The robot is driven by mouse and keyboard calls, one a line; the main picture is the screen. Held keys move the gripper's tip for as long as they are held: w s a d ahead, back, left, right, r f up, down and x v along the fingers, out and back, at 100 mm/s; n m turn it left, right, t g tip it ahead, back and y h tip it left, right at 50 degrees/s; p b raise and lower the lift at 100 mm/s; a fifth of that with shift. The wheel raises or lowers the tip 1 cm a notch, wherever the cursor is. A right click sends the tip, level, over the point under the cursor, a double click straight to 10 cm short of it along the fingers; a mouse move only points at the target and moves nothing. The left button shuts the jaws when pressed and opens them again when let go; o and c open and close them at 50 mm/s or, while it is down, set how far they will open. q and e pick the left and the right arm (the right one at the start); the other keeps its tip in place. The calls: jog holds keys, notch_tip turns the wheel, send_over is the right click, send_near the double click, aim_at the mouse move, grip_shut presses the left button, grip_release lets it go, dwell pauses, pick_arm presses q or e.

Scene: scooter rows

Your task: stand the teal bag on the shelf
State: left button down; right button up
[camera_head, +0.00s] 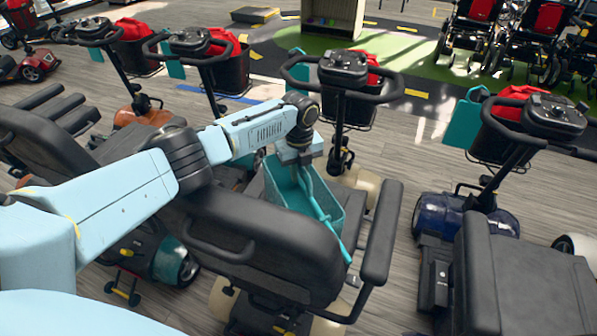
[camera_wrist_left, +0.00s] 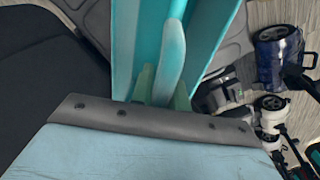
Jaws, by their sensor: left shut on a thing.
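The teal bag (camera_head: 330,193) is at the seat of the middle scooter, behind its black backrest (camera_head: 255,245). It looks open at the top, and a long teal strap slants down its near side. My left gripper (camera_head: 298,168) reaches in from the left and is shut on the bag's strap. In the left wrist view the strap (camera_wrist_left: 170,62) stands between the two fingers, with the teal bag (camera_wrist_left: 208,30) behind it. I cannot tell whether the bag rests on the seat. The shelf (camera_head: 335,27) is a pale open unit at the back, on green floor. My right gripper is not in view.
Scooters with baskets and red cloths stand around. The middle scooter's handlebar (camera_head: 343,75) lies between the bag and the shelf. Another teal bag (camera_head: 464,121) hangs at the right scooter. Wheelchairs (camera_head: 510,40) stand at the back right. Wooden floor (camera_head: 425,125) is clear between middle and right scooters.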

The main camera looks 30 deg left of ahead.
pick_arm(q)
jog(key=c, duration=1.4)
grip_release()
jog(key=shift+f, duration=0.4)
jog(key=shift+o, duration=0.2)
